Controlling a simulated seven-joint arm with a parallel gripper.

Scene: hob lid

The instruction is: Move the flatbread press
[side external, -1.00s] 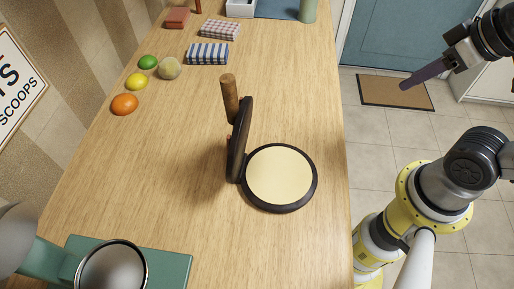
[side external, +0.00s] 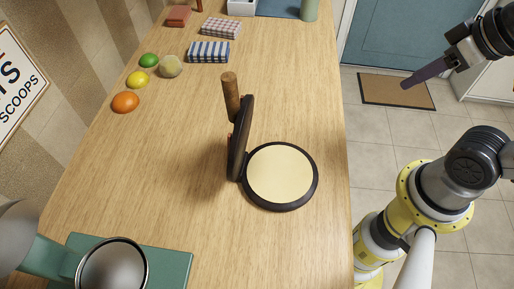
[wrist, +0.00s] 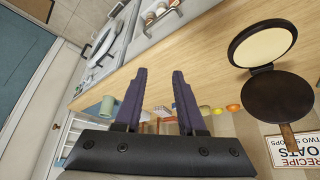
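The flatbread press (side external: 281,203) stands open on the wooden counter, near its right edge in the side view. Its round base has a cream plate facing up. Its dark lid (side external: 240,140) stands nearly upright on the left of the base, with a brown wooden handle (side external: 230,92) pointing up. In the wrist view the press (wrist: 279,100) is at the right, its handle (wrist: 289,136) toward the bottom. My gripper (side external: 406,85) is in the air off the counter's right side, well apart from the press. Its two purple fingers (wrist: 159,76) are spread with nothing between them.
An orange (side external: 125,102), a lemon (side external: 137,79), a lime (side external: 149,60) and a pale round item (side external: 171,66) lie at the far left. Folded cloths (side external: 209,52) lie behind. A green-based appliance (side external: 172,265) stands front left. The counter around the press is clear.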

